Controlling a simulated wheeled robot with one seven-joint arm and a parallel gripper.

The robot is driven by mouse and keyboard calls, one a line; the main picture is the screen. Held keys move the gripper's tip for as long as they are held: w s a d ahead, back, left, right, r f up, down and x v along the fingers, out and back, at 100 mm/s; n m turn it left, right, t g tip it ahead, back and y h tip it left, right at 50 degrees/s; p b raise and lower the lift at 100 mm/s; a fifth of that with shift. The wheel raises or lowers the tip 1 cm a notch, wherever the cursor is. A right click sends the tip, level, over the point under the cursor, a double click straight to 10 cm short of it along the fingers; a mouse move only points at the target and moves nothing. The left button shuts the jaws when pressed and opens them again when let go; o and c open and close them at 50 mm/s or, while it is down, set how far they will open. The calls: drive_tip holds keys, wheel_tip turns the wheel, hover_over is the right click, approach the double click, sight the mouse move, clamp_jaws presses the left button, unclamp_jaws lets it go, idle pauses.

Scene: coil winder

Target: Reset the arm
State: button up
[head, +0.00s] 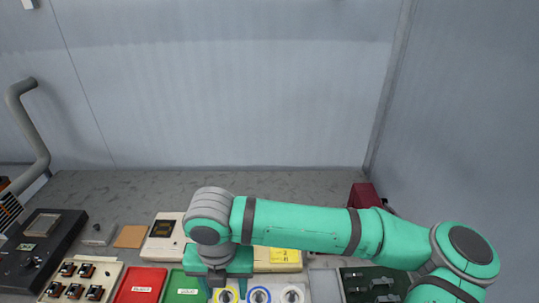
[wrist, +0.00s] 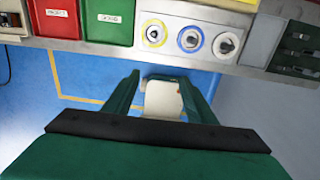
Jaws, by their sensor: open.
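My green arm reaches from the right across the bench in the head view, with its wrist hanging over the front part of the bench. My gripper (wrist: 162,98) shows in the wrist view with its two green fingers apart and nothing held between them. Behind the fingers is a white rounded object (wrist: 163,98) over the blue floor. The gripper is beyond the front edge of the bench in the wrist view. The fingertips are mostly hidden in the head view.
A red bin (head: 141,285), a green bin (head: 186,286) and a panel with three ringed round fittings (wrist: 188,40) line the bench front. A tray of coil parts (head: 75,279) and a dark device (head: 40,241) stand left. A dark tray (head: 372,284) lies right. Blue floor (wrist: 60,85) is open.

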drive_tip(key=a+r+m+t+y, duration=0.1)
drive_tip(key=a+r+m+y, duration=0.3)
drive_tip(key=a, duration=0.7)
drive_tip(key=a+r+y, duration=0.3)
drive_tip(key=a+y, duration=0.3)
drive_tip(key=a, duration=0.4)
drive_tip(key=w+a+r+m+t+y, duration=0.2)
drive_tip(key=w+r+m+t+y, duration=0.45)
drive_tip(key=r+m, duration=0.3)
drive_tip(key=s+d+f+m+t+h, duration=0.3)
drive_tip(key=d+f+m+t+h, duration=0.85)
drive_tip(key=d+f+m, duration=0.8)
drive_tip(key=s+d+f+m+g+h, duration=0.1)
drive_tip(key=s+d+f, duration=0.3)
drive_tip(key=s, duration=0.4)
drive_tip(key=s+d+f+m+g+h, duration=0.1)
drive_tip(key=s+d+f, duration=0.3)
drive_tip(key=s, duration=0.4)
drive_tip(key=s+d+f+m+g+h, duration=0.1)
drive_tip(key=s+d+f+h, duration=0.2)
drive_tip(key=s, duration=0.6)
drive_tip(key=shift+d+f+g, duration=0.3)
drive_tip(key=shift+d+f, duration=0.25)
drive_tip(key=shift+d, duration=0.6)
